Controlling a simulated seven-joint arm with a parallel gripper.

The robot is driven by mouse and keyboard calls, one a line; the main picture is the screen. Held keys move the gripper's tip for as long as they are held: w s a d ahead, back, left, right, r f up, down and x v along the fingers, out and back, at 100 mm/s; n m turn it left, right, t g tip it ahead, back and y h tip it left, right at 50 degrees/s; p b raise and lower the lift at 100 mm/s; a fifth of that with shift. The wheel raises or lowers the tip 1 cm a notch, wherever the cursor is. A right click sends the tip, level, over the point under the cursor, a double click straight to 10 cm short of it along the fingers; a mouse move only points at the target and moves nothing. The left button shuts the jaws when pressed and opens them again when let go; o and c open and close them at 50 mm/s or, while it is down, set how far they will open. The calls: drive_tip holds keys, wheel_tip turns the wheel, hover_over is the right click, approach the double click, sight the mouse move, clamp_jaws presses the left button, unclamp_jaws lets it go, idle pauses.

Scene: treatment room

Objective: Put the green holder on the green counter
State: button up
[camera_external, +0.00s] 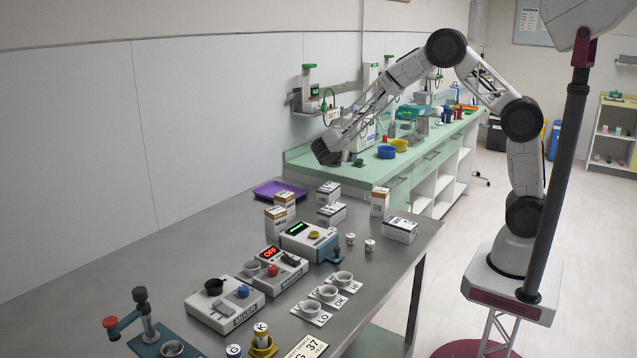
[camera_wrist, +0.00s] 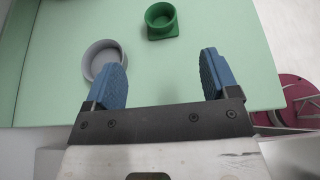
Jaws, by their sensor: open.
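The green holder (camera_wrist: 160,22), a round cup on a square base, stands upright on the pale green counter (camera_wrist: 225,35) in the wrist view. It appears small in the external view (camera_external: 358,162), at the near end of the counter (camera_external: 376,170). My gripper (camera_wrist: 162,76) is open and empty, with its blue fingers apart. The holder lies beyond the fingertips, with clear counter between, and nothing touches it. In the external view my gripper (camera_external: 327,153) hangs over the counter's near end; its fingers are not clear there.
A grey round dish (camera_wrist: 103,60) sits beside the left finger. A blue bowl (camera_external: 386,152) and yellow bowl (camera_external: 400,145) stand farther along the counter. The grey table (camera_external: 380,290) in front carries boxes, devices, cups and a purple tray (camera_external: 279,190).

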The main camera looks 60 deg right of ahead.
drive_tip(key=s+d+r+m+y, duration=0.1)
drive_tip(key=s+r+m+y, duration=0.15)
drive_tip(key=s+r, duration=0.4)
drive_tip(key=s+r+m+g+y, duration=0.1)
drive_tip(key=s+r+m+y, duration=0.2)
drive_tip(key=s, duration=0.6)
drive_tip(key=s+d+r+m+y, duration=0.1)
drive_tip(key=s+r+m, duration=0.35)
drive_tip(key=s, duration=0.35)
drive_tip(key=s+a+r+m+t+y, duration=0.1)
drive_tip(key=s+a+m+y, duration=0.1)
drive_tip(key=s, duration=1.1)
drive_tip(key=s+a+r+m+t+y, duration=0.2)
drive_tip(key=s+m+y, duration=0.3)
drive_tip(key=s, duration=0.8)
drive_tip(key=shift+a+r+m+t, duration=0.3)
drive_tip(key=shift+a+m, duration=0.1)
drive_tip(key=shift+m, duration=0.2)
